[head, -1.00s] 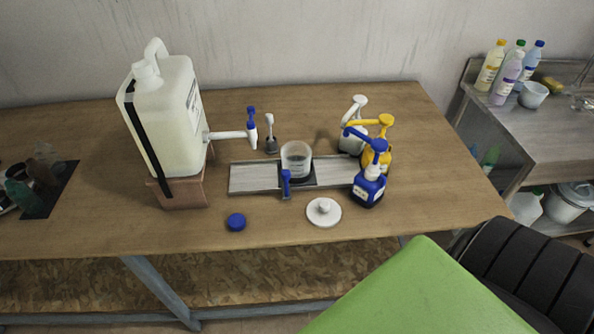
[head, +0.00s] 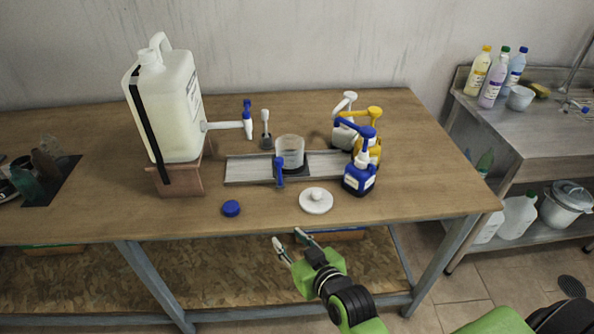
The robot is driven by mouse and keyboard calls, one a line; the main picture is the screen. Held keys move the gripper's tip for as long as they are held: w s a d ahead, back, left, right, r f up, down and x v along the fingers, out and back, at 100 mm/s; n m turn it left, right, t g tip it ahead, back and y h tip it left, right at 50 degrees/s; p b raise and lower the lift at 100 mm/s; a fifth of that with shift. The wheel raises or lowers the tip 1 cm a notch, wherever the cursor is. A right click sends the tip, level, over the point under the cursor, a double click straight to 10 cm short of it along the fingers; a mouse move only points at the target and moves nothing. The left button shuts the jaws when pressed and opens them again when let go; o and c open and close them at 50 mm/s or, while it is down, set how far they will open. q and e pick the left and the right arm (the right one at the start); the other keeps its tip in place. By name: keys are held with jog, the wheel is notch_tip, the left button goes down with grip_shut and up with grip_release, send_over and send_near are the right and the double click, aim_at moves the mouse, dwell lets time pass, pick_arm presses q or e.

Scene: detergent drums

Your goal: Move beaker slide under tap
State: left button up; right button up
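A clear beaker (head: 289,150) stands on a dark slide with a blue handle (head: 280,172), which sits on a grey rail (head: 245,169) on the table. The tap (head: 247,118), with a blue lever, sticks out from the white drum (head: 172,105) to the left of the beaker and higher up. My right gripper (head: 291,240) is in front of the table's front edge, below and apart from the slide. Its two fingers are spread with nothing between them. My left gripper is not in view.
Blue, yellow and white pump bottles (head: 360,173) crowd the rail's right end. A white lid (head: 316,201) and a blue cap (head: 231,208) lie in front of the rail. The drum stands on a brown block (head: 178,181). The front table strip is otherwise clear.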

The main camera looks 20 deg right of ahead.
aim_at(281, 164)
jog(key=w+d+r+m+t+h, duration=0.25)
jog(key=w+r+t, duration=0.2)
jog(key=r, duration=0.65)
jog(key=shift+n+y, duration=0.25)
jog(key=shift+n, duration=0.2)
jog(key=w, duration=0.4)
jog(key=w+d+p, duration=0.1)
jog(key=w, duration=0.8)
jog(key=shift+d+f+p, duration=0.15)
jog(key=shift+f+p, duration=0.1)
jog(key=shift+p, duration=0.1)
grip_shut()
